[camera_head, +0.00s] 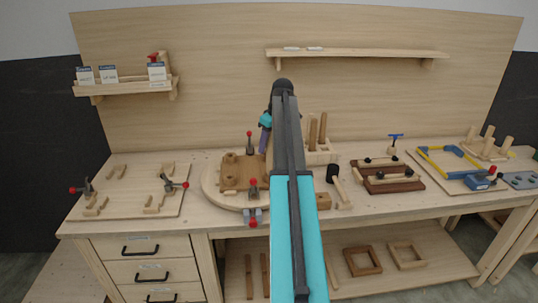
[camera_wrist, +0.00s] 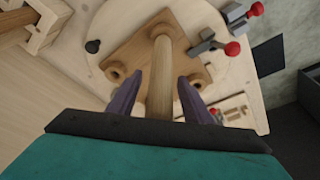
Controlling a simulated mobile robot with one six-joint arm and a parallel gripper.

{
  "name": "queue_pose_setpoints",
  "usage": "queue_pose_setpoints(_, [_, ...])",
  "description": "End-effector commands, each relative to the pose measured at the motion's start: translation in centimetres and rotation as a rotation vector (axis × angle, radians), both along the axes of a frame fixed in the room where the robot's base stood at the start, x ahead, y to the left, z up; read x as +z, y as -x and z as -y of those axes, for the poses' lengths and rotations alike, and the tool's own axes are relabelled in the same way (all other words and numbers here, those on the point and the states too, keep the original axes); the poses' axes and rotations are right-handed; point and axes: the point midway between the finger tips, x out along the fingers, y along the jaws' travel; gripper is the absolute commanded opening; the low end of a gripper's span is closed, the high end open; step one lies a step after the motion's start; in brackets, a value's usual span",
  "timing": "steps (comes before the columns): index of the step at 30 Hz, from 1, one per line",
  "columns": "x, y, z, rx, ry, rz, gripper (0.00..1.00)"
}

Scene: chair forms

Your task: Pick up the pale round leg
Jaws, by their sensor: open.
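A pale round leg (camera_wrist: 163,56) runs through the middle of the wrist view, its far end at the wooden seat board (camera_wrist: 137,58). My gripper (camera_wrist: 160,76) is open, with one purple finger on each side of the leg; I cannot tell whether either touches it. In the head view my gripper (camera_head: 264,148) is over the seat board (camera_head: 235,178), and my arm covers part of that area. The board has round sockets and lies on a round wooden plate (camera_head: 213,190).
Red-knobbed clamps (camera_head: 253,188) stand around the plate. A rack with brown round legs (camera_head: 318,132) stands right of my arm. A mallet (camera_head: 337,182) lies near it. Pale pegs (camera_head: 488,135) stand at far right. A shelf (camera_head: 355,54) is on the back wall.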

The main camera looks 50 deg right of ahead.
Motion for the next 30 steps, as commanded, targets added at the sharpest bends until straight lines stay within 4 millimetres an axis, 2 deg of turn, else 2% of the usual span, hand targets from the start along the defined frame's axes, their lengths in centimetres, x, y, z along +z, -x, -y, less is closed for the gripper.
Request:
queue_pose_setpoints(14, [0.02, 0.03, 0.06, -0.001, 0.001, 0.000, 0.45])
queue_pose_setpoints(22, [0.02, 0.06, 0.09, -0.001, 0.001, 0.000, 0.01])
queue_pose_setpoints(30, [0.06, 0.06, 0.11, -0.001, 0.001, 0.001, 0.00])
